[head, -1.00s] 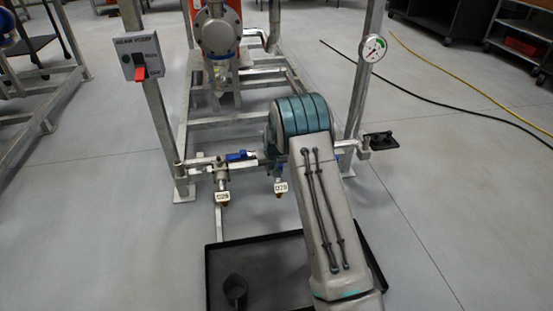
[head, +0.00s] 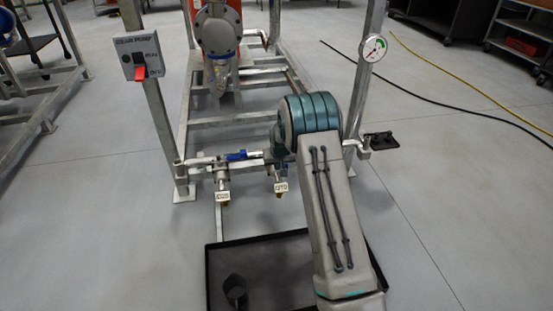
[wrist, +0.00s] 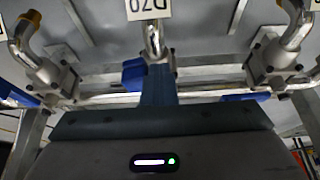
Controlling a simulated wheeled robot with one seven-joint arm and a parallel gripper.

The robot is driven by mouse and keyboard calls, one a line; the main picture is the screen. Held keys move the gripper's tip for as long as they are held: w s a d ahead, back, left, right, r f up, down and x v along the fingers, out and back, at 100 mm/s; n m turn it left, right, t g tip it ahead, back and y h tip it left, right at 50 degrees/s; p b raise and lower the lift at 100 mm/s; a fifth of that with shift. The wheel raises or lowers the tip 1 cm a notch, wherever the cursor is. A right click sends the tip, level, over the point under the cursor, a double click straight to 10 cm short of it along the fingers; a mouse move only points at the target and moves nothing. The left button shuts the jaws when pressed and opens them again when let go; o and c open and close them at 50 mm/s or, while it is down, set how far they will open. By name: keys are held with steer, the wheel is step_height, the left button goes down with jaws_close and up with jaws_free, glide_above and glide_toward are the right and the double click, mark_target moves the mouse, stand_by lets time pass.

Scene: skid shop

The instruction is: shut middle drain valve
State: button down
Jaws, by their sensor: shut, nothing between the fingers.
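The middle drain valve hangs from the pipe behind a white tag (head: 281,188); in the wrist view its tag reads D70 upside down (wrist: 148,8). Its metal outlet (wrist: 153,40) is just beyond my fingers. A blue lever part (wrist: 133,73) shows close beside the fingers, on their left; I cannot tell whether they touch or how far the lever is turned. My gripper (wrist: 158,82) is shut and empty, with its fingers pointing at this valve. In the head view my arm hides the fingers and much of the valve.
A left drain valve with a tag (head: 222,196) has a blue lever (head: 238,155) along the pipe. In the wrist view, neighbouring valves stand left (wrist: 52,77) and right (wrist: 272,68). A black drip tray (head: 212,280) lies below. Frame posts (head: 160,120) flank the valves.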

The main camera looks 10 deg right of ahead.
steer(key=shift+d, duration=0.25)
steer(key=shift+w+d, duration=0.1)
steer(key=shift+d, duration=0.85)
steer(key=shift+w+d, duration=0.15)
steer(key=shift+d, duration=0.65)
steer(key=shift+w+d, duration=0.1)
steer(key=shift+d, duration=0.25)
steer(key=shift+w+d, duration=0.3)
steer(key=shift+d, duration=0.2)
steer(key=shift+w+d, duration=0.25)
steer(key=shift+d, duration=0.2)
